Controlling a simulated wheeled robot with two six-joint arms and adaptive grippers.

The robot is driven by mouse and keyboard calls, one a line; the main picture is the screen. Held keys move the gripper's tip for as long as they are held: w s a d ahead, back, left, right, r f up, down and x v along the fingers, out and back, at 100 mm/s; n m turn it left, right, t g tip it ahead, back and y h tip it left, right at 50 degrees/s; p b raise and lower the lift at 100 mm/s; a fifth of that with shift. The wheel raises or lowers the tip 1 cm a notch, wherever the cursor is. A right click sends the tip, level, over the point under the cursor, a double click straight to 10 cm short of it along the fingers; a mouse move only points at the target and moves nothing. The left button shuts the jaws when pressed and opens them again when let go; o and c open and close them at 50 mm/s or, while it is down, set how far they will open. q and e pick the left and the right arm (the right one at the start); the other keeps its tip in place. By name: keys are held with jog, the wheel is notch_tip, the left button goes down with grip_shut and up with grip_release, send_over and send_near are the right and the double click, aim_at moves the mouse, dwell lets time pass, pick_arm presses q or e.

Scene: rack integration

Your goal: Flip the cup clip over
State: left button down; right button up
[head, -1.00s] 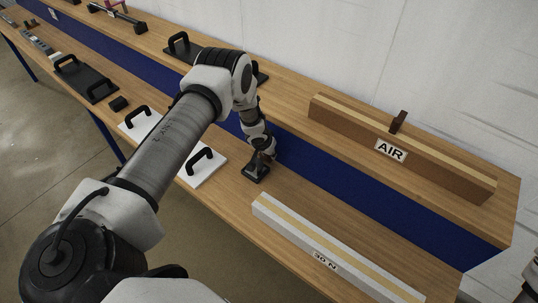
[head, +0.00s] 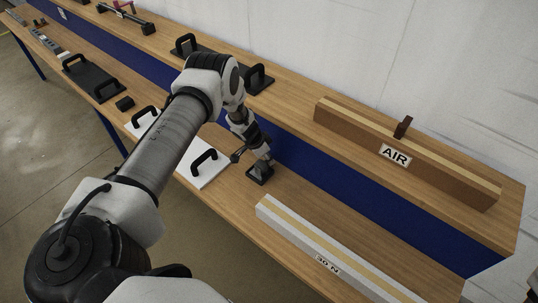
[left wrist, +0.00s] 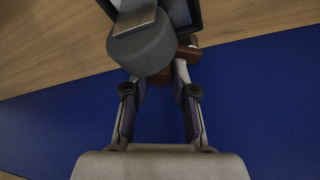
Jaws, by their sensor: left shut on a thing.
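My left gripper (head: 264,157) is low over the front wooden bench, just above a small dark block-like stand (head: 259,174). In the left wrist view its fingers (left wrist: 161,76) are closed on a reddish-brown piece (left wrist: 189,54), probably the cup clip, mostly hidden. A dark grey round part (left wrist: 142,48) with a flat lighter plate overlaps the fingertips there. I cannot tell whether the held piece touches the stand. My right gripper is not in view.
A white plate with black handles (head: 204,175) lies left of the stand. A long white block marked 30 N (head: 325,258) lies to the right. A blue panel (head: 350,190) rises behind to a higher shelf. Bare wood (head: 232,194) lies in front of the stand.

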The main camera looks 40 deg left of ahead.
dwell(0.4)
pick_arm(q)
jog(key=c, duration=0.9)
grip_release()
jog(key=shift+c, duration=0.2)
jog(key=v, duration=1.1)
jog(key=shift+r, duration=0.4)
jog(key=shift+s+a, duration=0.1)
